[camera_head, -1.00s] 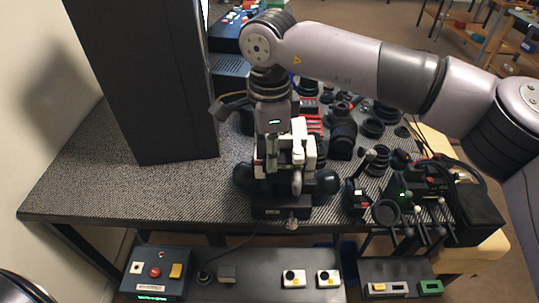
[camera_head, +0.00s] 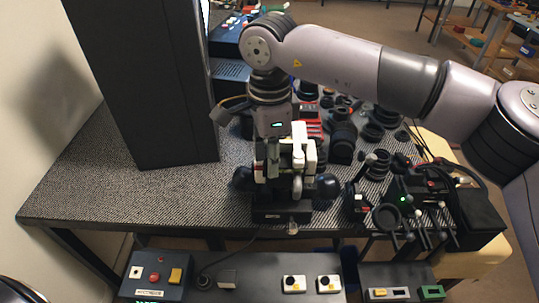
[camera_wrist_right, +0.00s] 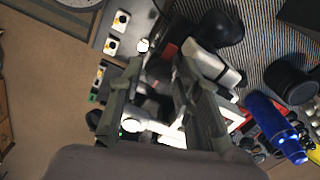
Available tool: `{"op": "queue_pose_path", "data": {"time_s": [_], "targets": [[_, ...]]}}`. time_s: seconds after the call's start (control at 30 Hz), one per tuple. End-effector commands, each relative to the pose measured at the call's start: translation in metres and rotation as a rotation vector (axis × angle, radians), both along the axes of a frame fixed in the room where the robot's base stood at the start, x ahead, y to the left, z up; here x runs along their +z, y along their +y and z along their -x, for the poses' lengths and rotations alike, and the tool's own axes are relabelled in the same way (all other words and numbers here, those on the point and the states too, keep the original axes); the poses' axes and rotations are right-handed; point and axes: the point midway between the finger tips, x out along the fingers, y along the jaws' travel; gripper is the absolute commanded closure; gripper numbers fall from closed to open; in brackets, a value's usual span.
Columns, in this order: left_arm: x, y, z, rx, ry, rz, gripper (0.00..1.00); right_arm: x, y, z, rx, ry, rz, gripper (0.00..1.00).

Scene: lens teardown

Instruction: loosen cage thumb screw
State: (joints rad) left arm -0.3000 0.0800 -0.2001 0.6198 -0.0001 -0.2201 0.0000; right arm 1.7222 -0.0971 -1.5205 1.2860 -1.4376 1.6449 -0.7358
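A black device with a white upper part, seemingly the cage assembly (camera_head: 283,207), stands at the table's front edge. My right gripper (camera_head: 279,165) comes down over it from above, fingers pointing down. In the right wrist view the gripper's fingers (camera_wrist_right: 158,66) are apart, with pale and dark parts of the device showing between them. I cannot tell whether they touch anything. A small silver knob (camera_head: 293,228) shows low at the device's front; a round pale knob (camera_wrist_right: 142,45) shows beyond the fingertips in the wrist view. I cannot tell which part is the cage thumb screw. My left gripper is not in view.
A tall black cabinet (camera_head: 140,90) stands at the left. Lens parts (camera_head: 342,135) crowd the table behind and right of the device. Small stands (camera_head: 400,200) are close on the right. A control panel (camera_head: 250,275) lies below the front edge. The table's left front is clear.

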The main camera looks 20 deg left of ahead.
Motion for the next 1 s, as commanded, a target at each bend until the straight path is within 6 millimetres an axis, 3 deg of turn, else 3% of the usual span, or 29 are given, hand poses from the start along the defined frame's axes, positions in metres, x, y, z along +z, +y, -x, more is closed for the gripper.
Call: {"op": "queue_pose_path", "data": {"time_s": [0.27, 0.7, 1.0], "targets": [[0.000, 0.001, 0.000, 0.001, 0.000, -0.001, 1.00, 0.012, 0.000, 0.000, 0.000, -0.001, -0.001, 0.69], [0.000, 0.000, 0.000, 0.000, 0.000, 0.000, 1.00, 0.098, 0.000, 0.000, -0.001, -0.002, -0.001, 0.69], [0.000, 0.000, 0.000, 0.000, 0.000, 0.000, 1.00, 0.120, 0.000, 0.000, 0.000, 0.001, 0.001, 0.69]]}}
